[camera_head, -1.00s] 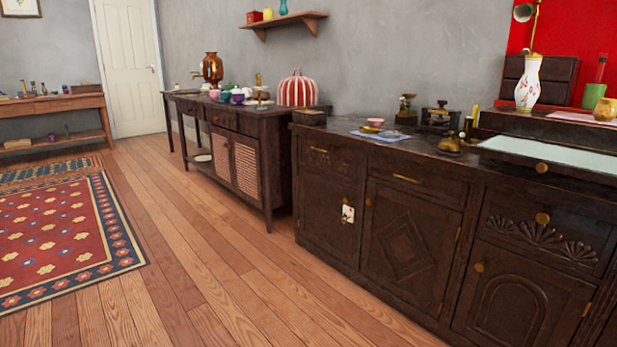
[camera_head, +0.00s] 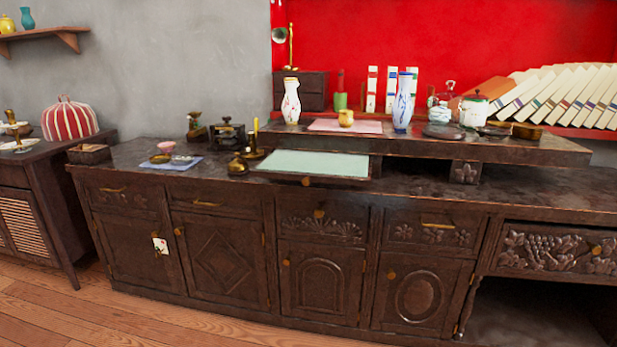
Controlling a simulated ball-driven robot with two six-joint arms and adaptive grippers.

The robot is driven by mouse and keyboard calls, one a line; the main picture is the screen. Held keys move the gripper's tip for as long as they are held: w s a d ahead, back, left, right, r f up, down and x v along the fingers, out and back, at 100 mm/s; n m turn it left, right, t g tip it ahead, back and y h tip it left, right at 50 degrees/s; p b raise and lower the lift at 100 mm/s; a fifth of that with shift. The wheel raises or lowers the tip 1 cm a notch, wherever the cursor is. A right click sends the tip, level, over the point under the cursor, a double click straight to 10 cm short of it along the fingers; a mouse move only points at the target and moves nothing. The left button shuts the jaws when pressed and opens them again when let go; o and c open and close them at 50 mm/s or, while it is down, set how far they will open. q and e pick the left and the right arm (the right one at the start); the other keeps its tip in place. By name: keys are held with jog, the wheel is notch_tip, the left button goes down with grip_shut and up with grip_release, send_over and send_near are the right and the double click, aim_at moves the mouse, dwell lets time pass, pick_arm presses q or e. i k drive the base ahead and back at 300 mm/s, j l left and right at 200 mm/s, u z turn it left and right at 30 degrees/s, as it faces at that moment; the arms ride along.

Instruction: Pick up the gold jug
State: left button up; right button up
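A small, round gold vessel (camera_head: 346,117), which looks like the gold jug, stands upright on a pink cloth (camera_head: 322,127) on the raised shelf of the dark sideboard. A white vase with red marks (camera_head: 291,101) stands to its left and a white-and-blue vase (camera_head: 403,103) to its right. Its handle is too small to make out. Neither of my grippers is in view.
The sideboard (camera_head: 220,250) spans the view. A pale green panel (camera_head: 318,164) juts out below the shelf, with a dark brass pot (camera_head: 237,165) to its left. Several slanted books (camera_head: 560,95) stand at right. Bare wooden floor (camera_head: 60,310) shows at lower left.

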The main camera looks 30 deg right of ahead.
aim_at(345, 120)
jog(key=z, duration=1.1)
